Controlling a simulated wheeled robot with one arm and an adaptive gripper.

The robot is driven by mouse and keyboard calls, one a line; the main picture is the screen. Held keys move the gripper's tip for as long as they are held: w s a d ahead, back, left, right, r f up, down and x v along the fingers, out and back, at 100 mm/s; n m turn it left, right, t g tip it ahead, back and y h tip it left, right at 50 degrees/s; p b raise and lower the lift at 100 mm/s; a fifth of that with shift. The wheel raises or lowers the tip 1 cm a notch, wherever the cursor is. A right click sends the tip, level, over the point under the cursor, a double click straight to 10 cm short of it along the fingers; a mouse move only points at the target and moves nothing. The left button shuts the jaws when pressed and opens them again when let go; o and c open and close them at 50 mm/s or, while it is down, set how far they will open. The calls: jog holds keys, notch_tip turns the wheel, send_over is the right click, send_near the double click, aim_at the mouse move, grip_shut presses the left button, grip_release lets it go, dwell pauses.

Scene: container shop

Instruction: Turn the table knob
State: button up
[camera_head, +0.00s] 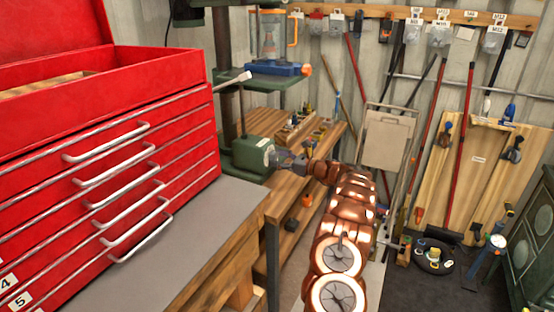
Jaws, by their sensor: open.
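A green machine body (246,158) with a pale round fitting on its right side stands beyond the grey worktop, under the drill press. This fitting may be the table knob, but I cannot be sure. My gripper (278,160) is at the end of my copper-coloured arm and points left at the fitting. The gripper is open, with its fingertips at or very near the fitting. I cannot tell whether they touch it. The gripper partly hides the fitting.
A red tool chest (110,140) with several drawers fills the left, on a grey worktop (205,225). A wooden bench (292,195) with small tools stands behind my gripper. Folded boards (388,140) and long-handled tools lean on the back wall.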

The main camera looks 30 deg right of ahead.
jog(key=v, duration=1.1)
jog(key=shift+s+f, duration=0.1)
